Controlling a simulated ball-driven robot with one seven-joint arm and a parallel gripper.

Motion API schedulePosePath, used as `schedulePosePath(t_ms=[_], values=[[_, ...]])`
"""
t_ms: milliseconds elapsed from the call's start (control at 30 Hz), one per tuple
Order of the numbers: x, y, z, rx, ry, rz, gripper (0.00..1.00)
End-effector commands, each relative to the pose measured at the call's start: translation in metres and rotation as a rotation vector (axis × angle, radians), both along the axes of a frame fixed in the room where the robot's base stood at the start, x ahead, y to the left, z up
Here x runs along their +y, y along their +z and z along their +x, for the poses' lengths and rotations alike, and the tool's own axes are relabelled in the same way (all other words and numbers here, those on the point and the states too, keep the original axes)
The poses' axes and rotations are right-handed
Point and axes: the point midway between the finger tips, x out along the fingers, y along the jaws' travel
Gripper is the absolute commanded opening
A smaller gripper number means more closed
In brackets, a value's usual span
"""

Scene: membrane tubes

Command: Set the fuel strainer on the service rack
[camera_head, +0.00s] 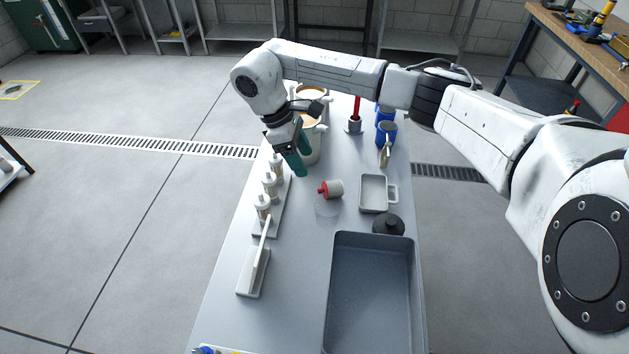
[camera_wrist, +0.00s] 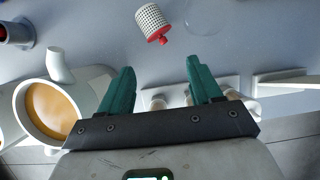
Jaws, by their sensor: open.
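A small white mesh cylinder with a red end (camera_head: 331,189), which looks like the fuel strainer, lies on its side on the grey table. It also shows in the wrist view (camera_wrist: 151,20), beyond my fingertips. My gripper (camera_head: 299,168) is open and empty above the table, apart from the strainer and to its left. Its two green fingers are spread in the wrist view (camera_wrist: 160,77). A pale base holding several upright white tubes (camera_head: 266,227) stands at the table's left side; I cannot tell whether it is the service rack. My gripper partly hides its far end.
A large dark tray (camera_head: 329,300) fills the near right. A small grey tray (camera_head: 373,207), black lidded pot (camera_head: 388,225), blue cups (camera_head: 386,131) and red-handled tool (camera_head: 356,116) stand right. A pot of orange liquid (camera_wrist: 50,108) is close to my gripper. A white sloped stand (camera_head: 251,272) is near left.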

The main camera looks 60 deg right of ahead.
Motion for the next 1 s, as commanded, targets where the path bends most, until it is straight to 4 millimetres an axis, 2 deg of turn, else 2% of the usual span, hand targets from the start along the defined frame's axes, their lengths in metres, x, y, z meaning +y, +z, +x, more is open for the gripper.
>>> schedulePosePath(t_ms=[167,400,633,900,1000], values=[[-0.001,-0.015,-0.007,0.002,-0.002,0.003,0.64],[-0.005,-0.046,-0.020,0.001,-0.002,0.003,0.64],[-0.008,-0.059,-0.027,0.002,-0.002,0.003,0.64],[-0.013,-0.093,-0.043,0.002,-0.001,0.002,0.64],[-0.014,-0.097,-0.044,0.000,0.000,0.000,0.64]])
